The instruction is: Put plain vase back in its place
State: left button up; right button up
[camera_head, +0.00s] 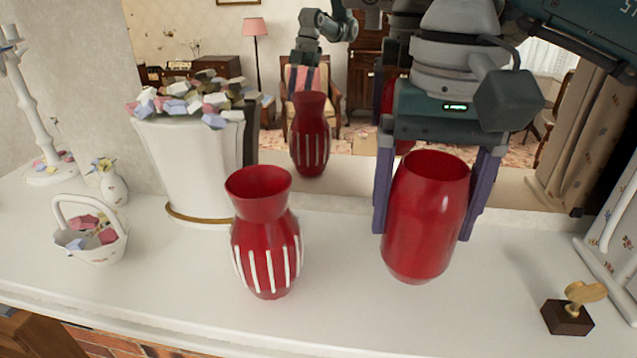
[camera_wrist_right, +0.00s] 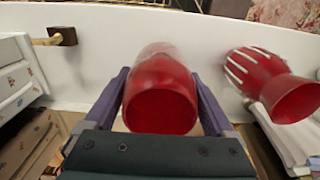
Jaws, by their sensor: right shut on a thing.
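The plain red vase (camera_head: 428,200) is glossy and has no stripes. It is upright between the purple fingers of my right gripper (camera_head: 422,235), which is shut on its sides. It is over the right part of the white mantel; I cannot tell whether its base touches. In the right wrist view the vase (camera_wrist_right: 160,85) sits between both fingers (camera_wrist_right: 160,75), its open mouth towards the camera. A red vase with white stripes (camera_head: 265,245) stands left of it, apart; it also shows in the wrist view (camera_wrist_right: 250,72). My left gripper is not in view.
The white mantel (camera_head: 340,320) is clear in front of both vases. A mirror (camera_head: 345,150) stands behind, reflecting them. A white planter (camera_head: 195,165), basket (camera_head: 95,250), small white vase (camera_head: 113,187) and candlestick (camera_head: 40,120) are left. A wooden stamp (camera_head: 568,315) is at right.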

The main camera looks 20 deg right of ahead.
aim_at(412, 252)
jog(key=shift+f, duration=0.75)
notch_tip(412, 252, down, 3)
jog(key=shift+f+p, duration=0.2)
jog(key=shift+p, duration=0.55)
jog(key=shift+f, duration=0.2)
jog(key=shift+w, duration=0.1)
jog(key=shift+f, duration=0.1)
